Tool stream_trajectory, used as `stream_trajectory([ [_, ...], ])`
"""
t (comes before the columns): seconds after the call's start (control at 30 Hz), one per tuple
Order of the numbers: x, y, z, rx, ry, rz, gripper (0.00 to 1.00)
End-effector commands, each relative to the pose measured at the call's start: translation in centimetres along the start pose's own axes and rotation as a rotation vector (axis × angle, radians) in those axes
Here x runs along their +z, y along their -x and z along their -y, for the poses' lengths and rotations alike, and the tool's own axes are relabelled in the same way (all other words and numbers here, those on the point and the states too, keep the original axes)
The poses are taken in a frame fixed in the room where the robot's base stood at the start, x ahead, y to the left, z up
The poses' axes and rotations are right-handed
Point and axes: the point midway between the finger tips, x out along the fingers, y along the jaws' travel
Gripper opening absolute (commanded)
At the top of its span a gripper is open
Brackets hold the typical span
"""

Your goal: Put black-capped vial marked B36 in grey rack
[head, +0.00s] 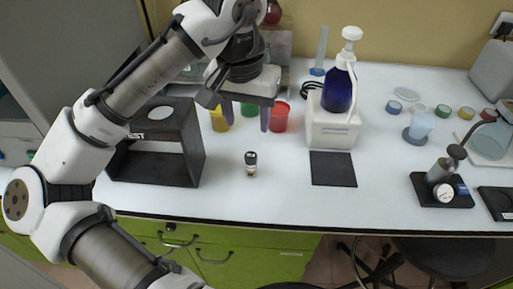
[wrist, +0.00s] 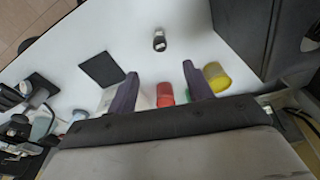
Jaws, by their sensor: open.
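A small black-capped vial (head: 251,164) stands upright on the white bench near its front edge. It also shows in the wrist view (wrist: 159,41), with a pale label whose marking is too small to read. My gripper (head: 246,115) is open and empty above the bench, behind and above the vial and apart from it. In the wrist view its two fingers (wrist: 161,85) are spread, with the vial beyond and between them. I cannot make out a grey rack with certainty in either view.
A black box-like stand (head: 190,145) is left of the vial. Yellow (head: 219,118) and red (head: 280,117) containers stand behind. A black mat (head: 333,169) lies right, before a white unit with a blue pump bottle (head: 338,92). A gauge device (head: 442,185) is far right. Bench around the vial is clear.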

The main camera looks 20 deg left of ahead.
Motion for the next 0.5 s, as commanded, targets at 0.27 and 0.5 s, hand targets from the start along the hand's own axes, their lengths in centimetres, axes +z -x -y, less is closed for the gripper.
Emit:
stream_trajectory([
  [0.27,0.3,-4.8,0.3,-0.007,0.003,0.015,0.51],
  [0.5,0.3,-8.1,0.3,-0.006,0.003,0.011,0.51],
])
